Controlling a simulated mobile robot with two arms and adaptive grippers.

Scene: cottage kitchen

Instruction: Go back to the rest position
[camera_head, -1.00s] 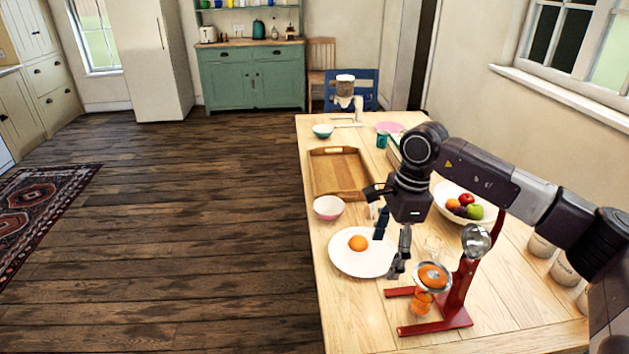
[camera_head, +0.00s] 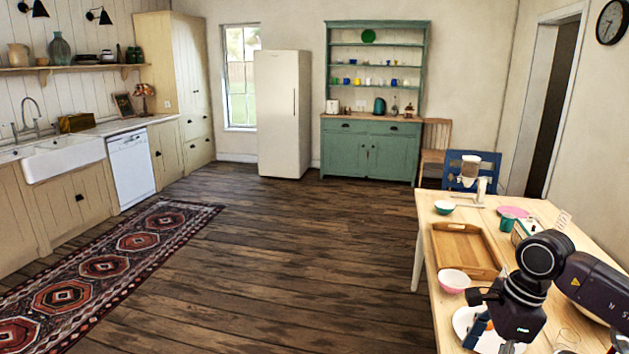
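My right arm comes in from the right in the head view, over the near end of the wooden table (camera_head: 449,322). Its gripper (camera_head: 497,340) hangs over the white plate (camera_head: 461,322). The fingers run to the bottom edge of the picture, so their tips are cut off and I cannot tell whether they are open. An orange piece on the plate is mostly hidden behind the gripper. My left arm and gripper are not in view.
A wooden tray (camera_head: 466,251), a pink bowl (camera_head: 453,280), a teal bowl (camera_head: 444,207) and a glass (camera_head: 567,340) are on the table. A blue chair (camera_head: 459,164) stands at its far end. The wooden floor (camera_head: 300,255) left of the table is clear. A patterned rug (camera_head: 100,266) lies farther left.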

